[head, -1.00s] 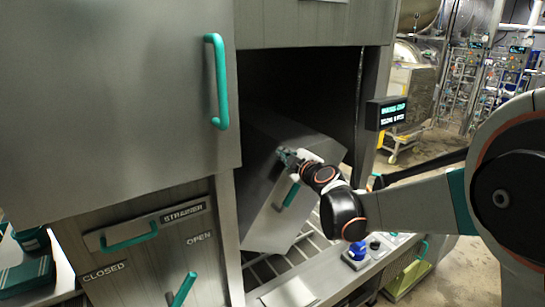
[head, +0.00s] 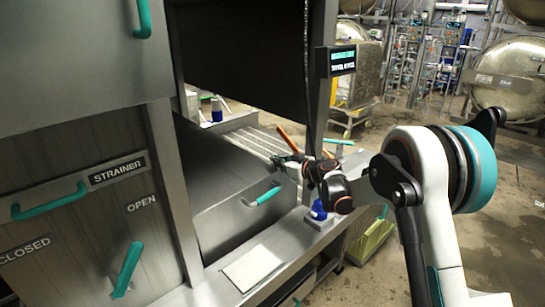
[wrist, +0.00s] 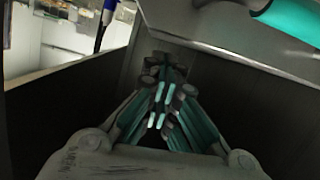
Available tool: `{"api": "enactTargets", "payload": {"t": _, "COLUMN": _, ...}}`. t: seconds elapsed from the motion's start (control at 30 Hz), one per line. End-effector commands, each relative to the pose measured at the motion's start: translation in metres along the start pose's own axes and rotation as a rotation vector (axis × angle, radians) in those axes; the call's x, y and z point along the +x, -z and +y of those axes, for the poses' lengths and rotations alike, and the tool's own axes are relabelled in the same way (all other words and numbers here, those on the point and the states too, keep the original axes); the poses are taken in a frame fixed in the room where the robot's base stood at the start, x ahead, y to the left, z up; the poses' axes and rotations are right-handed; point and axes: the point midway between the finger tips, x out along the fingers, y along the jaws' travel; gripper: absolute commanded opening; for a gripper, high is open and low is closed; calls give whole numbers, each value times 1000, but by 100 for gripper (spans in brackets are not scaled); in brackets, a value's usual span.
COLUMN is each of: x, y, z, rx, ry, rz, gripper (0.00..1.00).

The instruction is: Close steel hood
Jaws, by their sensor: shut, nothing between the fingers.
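The steel hood (head: 225,220) is a grey box-like cover with a teal handle (head: 262,196) on its front. It sits low in the bay of the machine, above the front ledge. My gripper (head: 280,160) is by the hood's upper right corner, above and right of the handle. Its fingers are shut and empty; whether they touch the hood I cannot tell. In the wrist view, my gripper (wrist: 163,100) points between dark steel surfaces, and a teal handle (wrist: 290,22) shows at upper right.
A slatted rack (head: 255,140) lies behind the hood. The strainer panel (head: 75,200) with teal handles is on the left. A display (head: 343,62) hangs on the right post. A blue-capped item (head: 318,210) and a white plate (head: 252,268) are on the ledge. Floor is open at right.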

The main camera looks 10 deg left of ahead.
Motion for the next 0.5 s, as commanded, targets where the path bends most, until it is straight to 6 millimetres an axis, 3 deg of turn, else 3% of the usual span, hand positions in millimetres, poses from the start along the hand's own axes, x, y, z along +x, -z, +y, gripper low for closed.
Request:
{"api": "enactTargets", "payload": {"t": 0.03, "x": 3, "y": -11, "z": 0, "rx": -3, "ry": 0, "rz": 0, "gripper": 0}}
{"api": "enactTargets", "payload": {"t": 0.2, "x": 7, "y": -28, "z": 0, "rx": -5, "ry": 0, "rz": 0, "gripper": 0}}
{"api": "enactTargets", "payload": {"t": 0.5, "x": 9, "y": -38, "z": 0, "rx": -8, "ry": 0, "rz": -1, "gripper": 0}}
